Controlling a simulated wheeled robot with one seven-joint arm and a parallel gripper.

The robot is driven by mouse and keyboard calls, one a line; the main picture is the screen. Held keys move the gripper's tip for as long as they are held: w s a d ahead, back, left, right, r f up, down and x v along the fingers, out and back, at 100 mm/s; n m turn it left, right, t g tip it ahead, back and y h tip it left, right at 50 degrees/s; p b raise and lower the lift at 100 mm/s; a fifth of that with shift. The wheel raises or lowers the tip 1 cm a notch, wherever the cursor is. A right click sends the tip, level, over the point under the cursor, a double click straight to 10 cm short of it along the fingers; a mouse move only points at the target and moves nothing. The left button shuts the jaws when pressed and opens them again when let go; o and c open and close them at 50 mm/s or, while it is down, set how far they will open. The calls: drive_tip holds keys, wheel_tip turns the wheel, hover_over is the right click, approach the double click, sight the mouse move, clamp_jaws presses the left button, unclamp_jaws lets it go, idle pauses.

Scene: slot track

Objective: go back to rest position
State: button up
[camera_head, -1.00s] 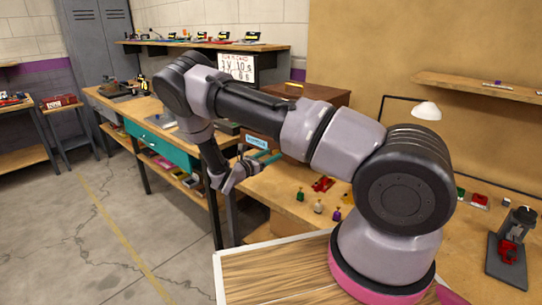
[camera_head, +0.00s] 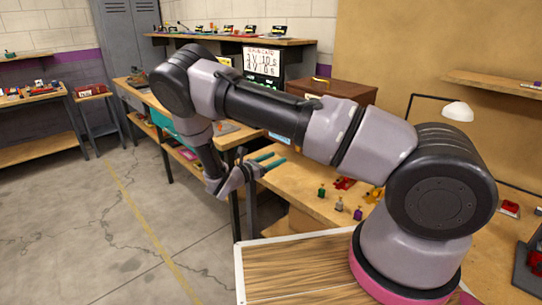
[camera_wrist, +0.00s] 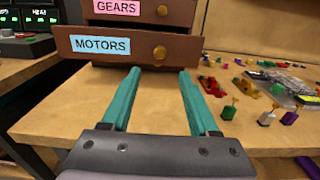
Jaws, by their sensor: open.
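My gripper (camera_wrist: 153,95) is open and empty in the wrist view, its two teal fingers spread apart in front of a brown drawer cabinet. In the head view my gripper (camera_head: 270,161) hangs at the near left edge of the wooden workbench (camera_head: 300,180), with my arm arching across the picture. The cabinet's lower drawer (camera_wrist: 125,46), labelled MOTORS, stands further out than the upper drawer (camera_wrist: 145,9), labelled GEARS. The fingertips appear close below the MOTORS drawer's front; I cannot tell whether they touch it.
A lamp (camera_head: 457,111) stands further back. A shelf (camera_head: 230,40) runs along the back wall. The concrete floor (camera_head: 70,220) at left is open.

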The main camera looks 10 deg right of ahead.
drive_tip(key=s+d+r+m+g+y, duration=0.4)
drive_tip(key=s+d+r+m+g, duration=0.15)
drive_tip(key=r+m, duration=0.35)
drive_tip(key=s+d+r+m+g+y, duration=0.45)
drive_tip(key=s+r+m, duration=0.2)
drive_tip(key=r, duration=0.45)
drive_tip(key=s+a+r+m+t+y, duration=0.1)
drive_tip(key=s+r+m+t+y, duration=0.6)
drive_tip(key=s+r+m, duration=0.6)
drive_tip(key=shift+s+r+y, duration=0.75)
drive_tip(key=shift+s+r, duration=1.3)
drive_tip(key=shift+r, duration=1.55)
